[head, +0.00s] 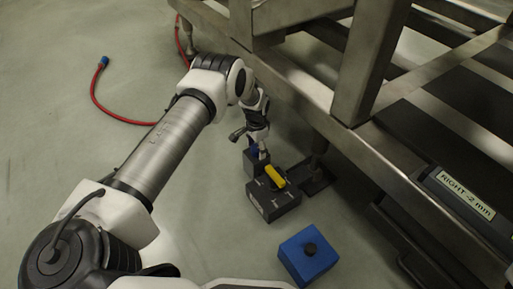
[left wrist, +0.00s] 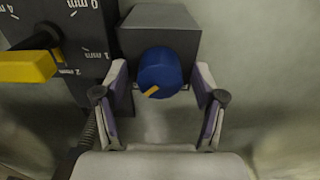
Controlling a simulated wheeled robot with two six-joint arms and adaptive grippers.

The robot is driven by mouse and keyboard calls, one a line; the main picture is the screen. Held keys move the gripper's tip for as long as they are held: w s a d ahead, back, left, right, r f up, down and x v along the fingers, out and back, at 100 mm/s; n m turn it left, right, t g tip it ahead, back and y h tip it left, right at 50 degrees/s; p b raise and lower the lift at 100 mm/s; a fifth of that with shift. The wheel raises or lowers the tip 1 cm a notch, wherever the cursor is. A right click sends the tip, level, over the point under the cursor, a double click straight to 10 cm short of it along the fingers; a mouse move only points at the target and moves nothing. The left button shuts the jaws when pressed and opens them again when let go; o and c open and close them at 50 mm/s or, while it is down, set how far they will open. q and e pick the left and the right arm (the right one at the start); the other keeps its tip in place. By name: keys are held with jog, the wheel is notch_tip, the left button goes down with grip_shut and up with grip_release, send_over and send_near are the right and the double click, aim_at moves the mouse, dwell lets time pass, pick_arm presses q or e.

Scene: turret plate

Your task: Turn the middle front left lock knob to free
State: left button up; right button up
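A blue lock knob (left wrist: 160,70) with a yellow pointer mark sits on a dark grey block (left wrist: 160,25) in the left wrist view. The mark points to the lower left. My left gripper (left wrist: 157,92) is open, with one finger on each side of the knob; I cannot tell whether they touch it. In the head view my left gripper (head: 257,150) reaches down at the block, and only a little of the blue knob (head: 254,149) shows. My right gripper is not in view.
A dark box with a yellow handle (head: 274,177) and a millimetre scale (left wrist: 85,25) stands beside the knob. A metal frame (head: 325,120) rises on the right. A red hose (head: 110,112) lies on open floor.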

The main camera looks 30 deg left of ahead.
aim_at(257, 147)
pick_arm(q)
notch_tip(257, 147, up, 12)
dwell(0.6)
